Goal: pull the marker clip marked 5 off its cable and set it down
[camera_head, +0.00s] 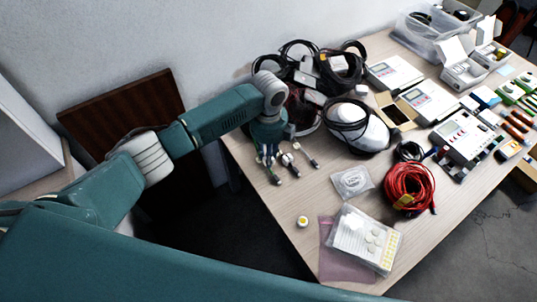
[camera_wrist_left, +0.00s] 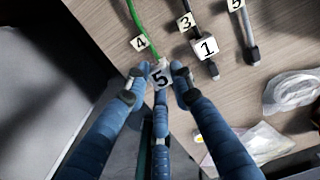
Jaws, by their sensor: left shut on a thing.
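My left gripper (camera_head: 268,160) points down at the table's left edge. In the left wrist view its fingers (camera_wrist_left: 160,80) are shut on a white marker clip marked 5 (camera_wrist_left: 161,76). This clip is at the lower end of a green cable (camera_wrist_left: 137,20), which also carries a clip marked 4 (camera_wrist_left: 140,43). I cannot tell whether the held clip is still around the cable. A dark cable beside it carries clips marked 3 (camera_wrist_left: 186,22) and 1 (camera_wrist_left: 207,47). Another cable at the upper right carries a second clip marked 5 (camera_wrist_left: 236,4). My right gripper is not in view.
A small round yellow-and-white thing (camera_head: 302,221), a clear bag (camera_head: 352,181), a bag with white and yellow pieces (camera_head: 366,240), and a red cable coil (camera_head: 410,188) lie nearby. Black cable coils (camera_head: 340,65) crowd the back.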

